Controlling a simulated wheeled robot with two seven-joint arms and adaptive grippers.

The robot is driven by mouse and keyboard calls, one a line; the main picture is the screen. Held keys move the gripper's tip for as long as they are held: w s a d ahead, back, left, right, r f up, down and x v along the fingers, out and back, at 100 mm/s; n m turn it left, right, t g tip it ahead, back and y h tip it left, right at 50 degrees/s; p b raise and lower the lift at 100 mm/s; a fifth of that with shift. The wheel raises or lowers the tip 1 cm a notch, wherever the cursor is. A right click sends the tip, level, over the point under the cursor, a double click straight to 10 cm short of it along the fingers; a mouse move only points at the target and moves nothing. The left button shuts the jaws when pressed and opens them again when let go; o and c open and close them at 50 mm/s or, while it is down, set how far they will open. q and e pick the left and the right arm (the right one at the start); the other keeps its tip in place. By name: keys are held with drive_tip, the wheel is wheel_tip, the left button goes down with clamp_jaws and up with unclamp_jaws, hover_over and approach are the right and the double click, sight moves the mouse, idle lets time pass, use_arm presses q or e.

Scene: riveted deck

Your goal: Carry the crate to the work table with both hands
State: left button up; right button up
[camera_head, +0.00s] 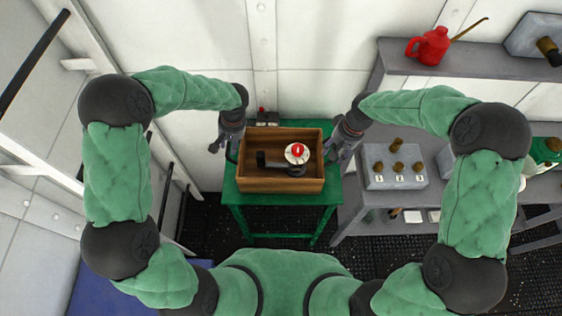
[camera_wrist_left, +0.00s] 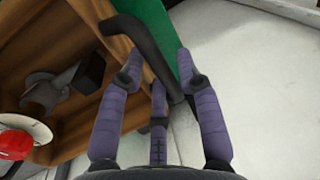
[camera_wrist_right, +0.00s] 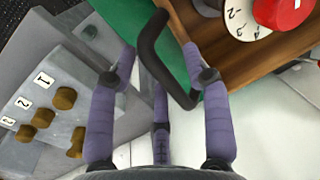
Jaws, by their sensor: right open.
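The wooden crate (camera_head: 250,186) stands level on a green table (camera_head: 285,204) against the wall. Inside it are a dark metal part and a white dial with a red knob (camera_head: 298,150). My left gripper (camera_head: 222,148) is at the crate's left end, its fingers spread on either side of a black bar handle (camera_wrist_left: 152,58) in the left wrist view. My right gripper (camera_head: 337,152) is at the right end, open, with its fingers spread around the other black handle (camera_wrist_right: 155,60) in the right wrist view. Neither gripper is closed on its handle.
A grey bench (camera_head: 400,212) at the right carries a grey block with numbered brown knobs (camera_head: 396,166). A red oil can (camera_head: 428,46) stands on the shelf above. Black rails run along the left wall. Dark open floor (camera_head: 215,238) lies before the green table.

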use_arm(q)
drive_tip(key=shift+a+f, duration=0.1)
drive_tip(key=shift+f, duration=0.25)
use_arm(e)
drive_tip(key=shift+a+f, duration=0.1)
drive_tip(key=shift+f, duration=0.2)
use_arm(q)
drive_tip(key=c, duration=0.5)
use_arm(e)
drive_tip(key=c, duration=0.5)
use_arm(q)
clamp_jaws()
use_arm(e)
clamp_jaws()
use_arm(q)
drive_tip(key=shift+w+r, duration=0.1)
drive_tip(key=shift+r, duration=0.15)
use_arm(e)
drive_tip(key=shift+w+r, duration=0.1)
drive_tip(key=shift+r, duration=0.15)
